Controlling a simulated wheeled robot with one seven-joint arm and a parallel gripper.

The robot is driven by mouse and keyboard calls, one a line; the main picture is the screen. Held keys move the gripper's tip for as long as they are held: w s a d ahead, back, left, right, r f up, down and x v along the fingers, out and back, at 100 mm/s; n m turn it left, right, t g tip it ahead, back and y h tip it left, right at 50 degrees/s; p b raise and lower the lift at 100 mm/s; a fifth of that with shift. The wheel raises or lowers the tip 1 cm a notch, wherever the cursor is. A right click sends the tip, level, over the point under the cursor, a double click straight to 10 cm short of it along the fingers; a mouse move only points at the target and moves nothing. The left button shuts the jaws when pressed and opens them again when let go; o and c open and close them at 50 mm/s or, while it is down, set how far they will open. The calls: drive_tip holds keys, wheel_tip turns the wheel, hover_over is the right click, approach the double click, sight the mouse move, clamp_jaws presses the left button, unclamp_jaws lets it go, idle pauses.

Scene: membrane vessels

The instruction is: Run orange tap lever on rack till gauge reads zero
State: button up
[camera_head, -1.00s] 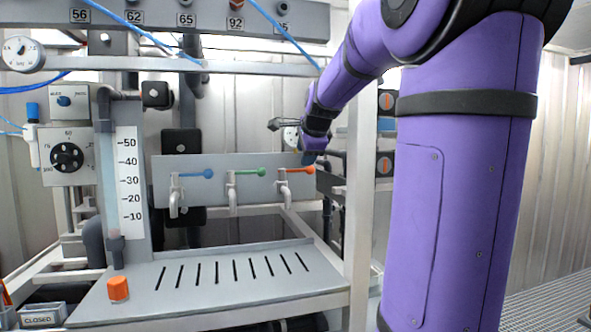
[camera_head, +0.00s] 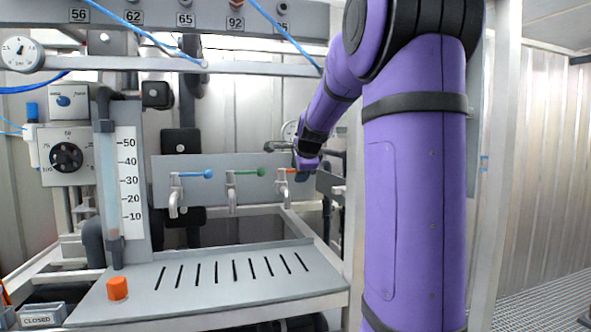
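The rack panel (camera_head: 210,165) carries three taps in a row with blue, green and orange levers. The orange tap lever (camera_head: 284,171) is on the right tap (camera_head: 286,192), and its right part is hidden behind my gripper. My gripper (camera_head: 282,147) is seen at the end of my purple arm, at or just in front of the orange lever. Its fingers are small and dark, and I cannot tell whether they are open or touch the lever. A round dial gauge (camera_head: 20,52) is at the upper left, with its reading too small to be sure of.
A sight tube with a 10 to 50 scale (camera_head: 130,180) stands left of the taps. A slotted drain tray (camera_head: 220,275) lies below them, with an orange knob (camera_head: 117,288) at its left. A white rack post (camera_head: 355,215) stands close to my arm.

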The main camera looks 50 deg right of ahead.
clamp_jaws()
drive_tip(key=shift+s+a+m+g+h, duration=0.3)
drive_tip(key=shift+m+g+h, duration=0.15)
drive_tip(key=shift+m, duration=0.35)
drive_tip(key=shift+s+a+m+g+h, duration=0.25)
drive_tip(key=shift+m+g+h, duration=0.2)
drive_tip(key=shift+m, duration=0.35)
drive_tip(key=shift+s+a+m+g+h, duration=0.25)
drive_tip(key=shift+m+g+h, duration=0.2)
drive_tip(key=shift+m, duration=0.35)
drive_tip(key=shift+a, duration=0.1)
drive_tip(key=shift+s+a+m+g+h, duration=0.15)
drive_tip(key=shift+a+m+g+h, duration=0.3)
drive_tip(key=shift+m+g, duration=0.65)
drive_tip(key=shift+s+a+m+g+h, duration=0.25)
drive_tip(key=shift+a+m+g, duration=0.35)
drive_tip(key=shift+m, duration=0.8)
unclamp_jaws()
drive_tip(key=shift+w, duration=0.1)
drive_tip(key=shift+r, duration=0.1)
drive_tip(key=v, duration=1)
drive_tip(key=shift+a+r, duration=0.2)
drive_tip(key=shift+a, duration=0.05)
